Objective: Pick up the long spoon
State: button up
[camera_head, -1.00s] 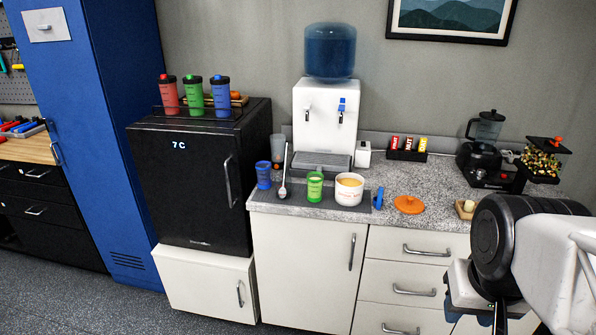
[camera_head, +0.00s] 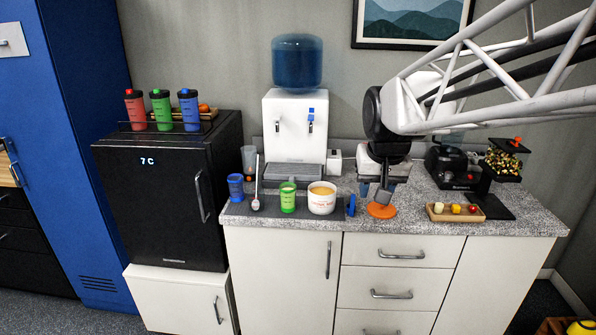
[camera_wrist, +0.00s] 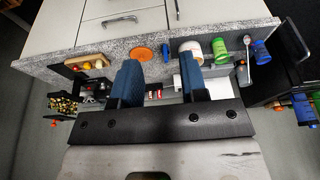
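The long spoon (camera_head: 256,188) stands nearly upright on the counter at the left, its pale bowl end low, between a blue cup (camera_head: 236,187) and a green cup (camera_head: 288,196). In the wrist view the spoon (camera_wrist: 248,46) shows near the upper right, between the same two cups. My gripper (camera_head: 382,194) points down above the orange lid (camera_head: 381,211), well to the right of the spoon. In the wrist view my gripper (camera_wrist: 160,85) has its two blue fingers apart with nothing held between them.
A white tub (camera_head: 321,198) and a blue upright object (camera_head: 351,205) stand between my gripper and the spoon. The water dispenser (camera_head: 295,130) is behind. A black fridge (camera_head: 165,205) is at left. A wooden tray (camera_head: 455,217) lies at right.

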jog(key=w+a, duration=0.4)
jog(key=w, duration=0.3)
jog(key=w+a, duration=0.4)
jog(key=w, duration=0.3)
jog(key=n+y, duration=0.1)
send_near(258, 161)
jog(key=shift+t, duration=0.4)
jog(key=f, duration=0.3)
jog(key=s+f, duration=0.1)
jog(key=f, duration=0.1)
jog(key=shift+a+f, duration=0.15)
jog(key=shift+f, duration=0.05)
jog(key=shift+f, duration=0.15)
jog(key=shift+x, duration=1.15)
jog(key=shift+f, duration=0.15)
jog(key=shift+x, duration=2.45)
jog(key=shift+w+a, duration=0.1)
